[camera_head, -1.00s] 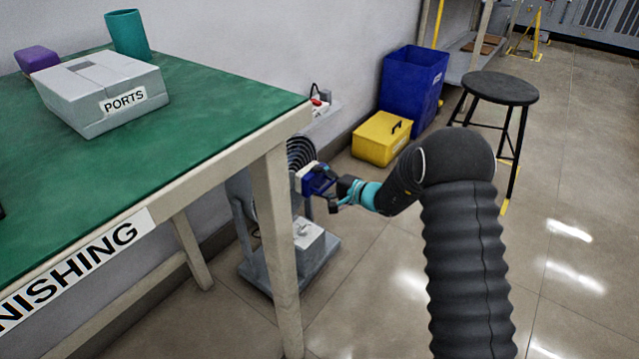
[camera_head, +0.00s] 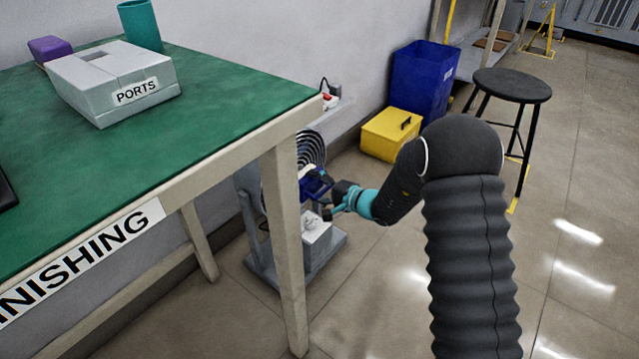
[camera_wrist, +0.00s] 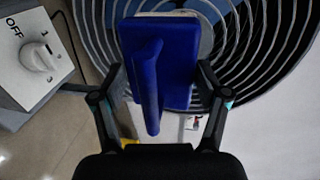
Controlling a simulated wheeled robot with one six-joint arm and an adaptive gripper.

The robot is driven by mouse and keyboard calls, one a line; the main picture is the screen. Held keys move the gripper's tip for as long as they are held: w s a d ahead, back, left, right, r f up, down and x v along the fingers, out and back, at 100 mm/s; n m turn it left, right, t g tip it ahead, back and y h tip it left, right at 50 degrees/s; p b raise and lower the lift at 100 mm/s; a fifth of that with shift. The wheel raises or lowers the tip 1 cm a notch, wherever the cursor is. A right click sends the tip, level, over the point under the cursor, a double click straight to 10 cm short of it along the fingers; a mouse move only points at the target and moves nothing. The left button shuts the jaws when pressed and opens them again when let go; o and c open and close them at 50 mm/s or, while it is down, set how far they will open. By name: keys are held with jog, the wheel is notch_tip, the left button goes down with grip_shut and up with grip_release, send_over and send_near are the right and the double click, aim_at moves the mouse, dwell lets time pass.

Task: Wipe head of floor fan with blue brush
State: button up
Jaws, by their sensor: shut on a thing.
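The floor fan stands on the floor beside the table, partly hidden by a table leg in the head view. Its round head with a dark ring grille (camera_head: 312,147) also fills the top of the wrist view (camera_wrist: 258,62). The blue brush (camera_wrist: 160,62) is held in my gripper (camera_wrist: 160,92), its back and handle facing the wrist camera. In the head view, my gripper (camera_head: 333,199) is at the fan head's front, with the brush (camera_head: 314,187) close against the grille. Whether the bristles touch the grille cannot be told.
A control box with an OFF knob (camera_wrist: 38,56) sits on the fan's base (camera_head: 335,240). The green-topped table (camera_head: 225,115) and its leg (camera_head: 283,250) stand close left. A yellow bin (camera_head: 390,134), blue bin (camera_head: 424,80) and stool (camera_head: 512,86) stand behind. The floor right is clear.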

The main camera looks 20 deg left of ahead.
jog(key=shift+s+a, duration=0.25)
jog(key=shift+s, duration=0.55)
jog(key=s, duration=0.1)
jog(key=s+a, duration=0.1)
jog(key=s, duration=0.1)
jog(key=shift+s+a, duration=0.1)
jog(key=shift+a, duration=0.15)
jog(key=shift+f+v, duration=0.2)
jog(key=shift+v, duration=0.8)
jog(key=shift+f+v, duration=0.15)
jog(key=shift+v, duration=0.8)
jog(key=shift+f+v, duration=0.2)
jog(key=shift+v, duration=0.8)
jog(key=shift+s+d, duration=0.1)
jog(key=shift+d, duration=0.1)
jog(key=shift+f+v, duration=0.15)
jog(key=shift+v, duration=0.55)
jog(key=shift+f+v, duration=0.1)
jog(key=shift+v, duration=0.55)
